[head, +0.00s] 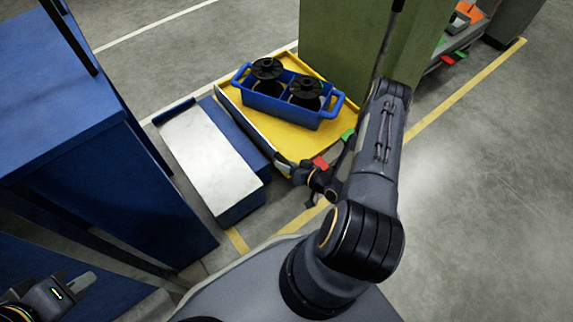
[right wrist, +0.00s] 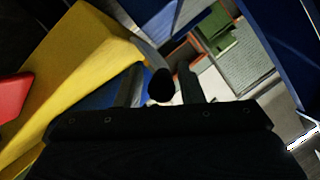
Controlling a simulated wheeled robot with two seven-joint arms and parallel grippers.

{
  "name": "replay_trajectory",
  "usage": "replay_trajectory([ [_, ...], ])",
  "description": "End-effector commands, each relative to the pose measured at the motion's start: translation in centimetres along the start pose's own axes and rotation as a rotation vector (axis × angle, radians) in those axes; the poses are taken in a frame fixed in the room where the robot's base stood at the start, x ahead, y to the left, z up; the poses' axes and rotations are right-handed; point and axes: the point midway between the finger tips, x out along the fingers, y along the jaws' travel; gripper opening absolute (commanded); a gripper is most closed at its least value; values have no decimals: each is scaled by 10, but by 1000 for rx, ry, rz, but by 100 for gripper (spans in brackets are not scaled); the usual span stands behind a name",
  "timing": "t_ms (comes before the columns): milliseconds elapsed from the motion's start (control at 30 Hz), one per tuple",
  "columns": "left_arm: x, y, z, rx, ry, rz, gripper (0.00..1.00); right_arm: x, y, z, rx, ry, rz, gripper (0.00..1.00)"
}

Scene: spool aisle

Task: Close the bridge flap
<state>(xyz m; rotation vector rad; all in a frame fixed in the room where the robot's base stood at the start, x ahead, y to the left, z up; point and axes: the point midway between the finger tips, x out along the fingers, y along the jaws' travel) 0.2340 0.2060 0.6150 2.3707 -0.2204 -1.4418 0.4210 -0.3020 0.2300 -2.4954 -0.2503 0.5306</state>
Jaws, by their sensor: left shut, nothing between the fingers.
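A long grey panel (head: 250,122) stands along the left edge of the yellow platform; it looks like the bridge flap, raised on edge. My right gripper (head: 284,167) is at the panel's near end. In the right wrist view my right gripper (right wrist: 160,88) has its fingers apart, with a dark round knob (right wrist: 160,84) between them and small gaps on both sides. Whether it touches the knob is hard to see. My left gripper (head: 82,284) is shut and empty at the lower left, far from the panel.
The yellow platform (head: 310,135) carries a blue two-handled tote (head: 280,108) with black spools. A low blue unit with a pale top (head: 210,155) stands left of it. A tall blue cabinet (head: 60,90) and a green cabinet (head: 345,45) flank the aisle. Floor on the right is clear.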

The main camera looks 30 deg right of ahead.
Motion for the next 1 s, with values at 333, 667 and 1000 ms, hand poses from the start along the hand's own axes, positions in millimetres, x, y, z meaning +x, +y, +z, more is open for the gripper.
replay_trajectory([
  [333, 0, 0, 0, 0, 0, 0, 0, -1, -1, 0, -2, 1, -1, 43],
  [667, -16, 7, -8, 0, 0, 0, 0, -48, -1, -2, 0, 0, 4, 43],
  [1000, -22, 10, -11, 0, 0, 0, 0, -78, 0, 0, -1, 1, -1, 43],
])
